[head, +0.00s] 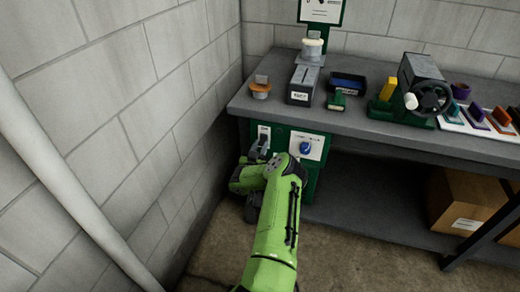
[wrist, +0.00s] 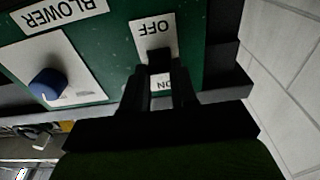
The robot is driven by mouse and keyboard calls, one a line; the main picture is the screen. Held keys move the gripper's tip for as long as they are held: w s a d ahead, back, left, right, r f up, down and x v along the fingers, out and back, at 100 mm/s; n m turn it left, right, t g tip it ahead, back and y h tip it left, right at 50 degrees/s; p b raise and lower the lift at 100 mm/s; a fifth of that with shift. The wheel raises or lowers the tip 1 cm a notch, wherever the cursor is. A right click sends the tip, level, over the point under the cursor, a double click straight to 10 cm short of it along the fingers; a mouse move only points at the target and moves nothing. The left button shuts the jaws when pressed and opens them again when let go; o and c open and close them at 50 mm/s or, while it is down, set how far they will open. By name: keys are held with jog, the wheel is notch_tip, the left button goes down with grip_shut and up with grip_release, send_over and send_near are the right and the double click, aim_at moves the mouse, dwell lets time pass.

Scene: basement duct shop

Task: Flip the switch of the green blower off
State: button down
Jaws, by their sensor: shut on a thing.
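The green blower's front panel (head: 320,183) is under the left end of the bench, facing me. It shows upside down in the wrist view (wrist: 115,45), with a BLOWER label (wrist: 60,14). A white switch plate (wrist: 153,28) reads OFF on one side and ON on the other. The black switch lever (wrist: 159,59) stands between these words, partly hidden by my fingers. My gripper (wrist: 158,70) is shut on the lever, one finger each side. In the head view my gripper (head: 257,156) covers much of the plate. Which way the lever leans I cannot tell.
A blue knob (wrist: 47,84) on a white plate is beside the switch. The grey bench top (head: 350,120) overhangs the panel and carries several tools and parts. A block wall (head: 150,110) rises close on the left. A cardboard box (head: 460,198) sits on the lower shelf.

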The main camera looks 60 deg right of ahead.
jog(key=shift+f, duration=0.1)
jog(key=c, duration=0.9)
grip_release()
jog(key=shift+s+a+p, duration=0.1)
jog(key=shift+a+p, duration=0.45)
jog(key=shift+p, duration=0.45)
jog(key=a+p, duration=0.4)
jog(key=p, duration=0.2)
jog(key=s+a+f+p, duration=0.1)
jog(key=a+p, duration=0.4)
jog(key=s+a+f+p, duration=0.1)
jog(key=a+p, duration=0.4)
jog(key=p, duration=0.1)
jog(key=shift+s+a+p, duration=0.15)
jog(key=shift+a+p, duration=0.05)
jog(key=shift+p, duration=0.1)
